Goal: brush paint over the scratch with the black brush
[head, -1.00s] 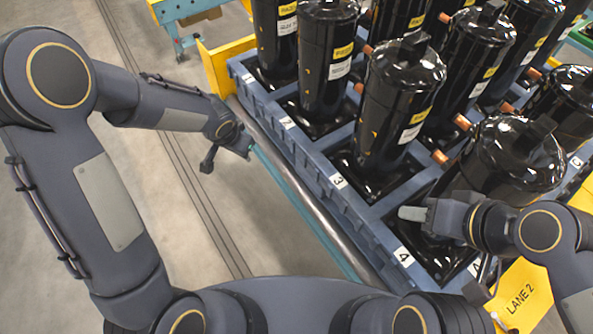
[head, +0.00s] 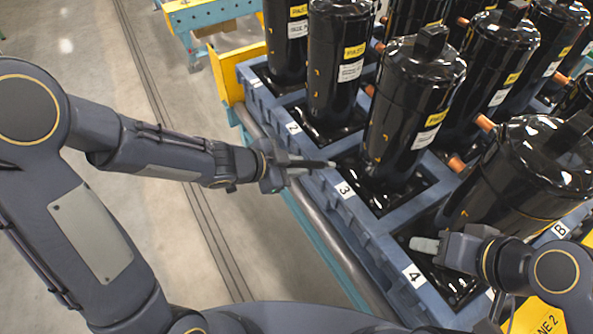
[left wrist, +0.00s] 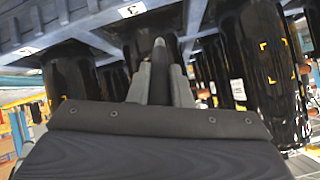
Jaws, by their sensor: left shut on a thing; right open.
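My left gripper (head: 296,166) is shut on the black brush (head: 322,164), which points right over the pallet's edge near label 3. In the left wrist view the brush (left wrist: 159,78) stands between two grey fingers, with its tip clear of any visible contact. The black compressor at label 3 (head: 400,110) stands just right of the brush tip. Small yellow corner marks show on a compressor (left wrist: 266,70) in the left wrist view; I cannot make out a scratch between them. My right gripper (head: 428,246) is open and empty near label 4.
The blue pallet (head: 312,208) holds several upright black compressors with copper stubs. A metal roller rail (head: 325,240) runs along its near side. A yellow post (head: 226,80) stands at its far left corner. Bare floor (head: 120,80) lies left of it.

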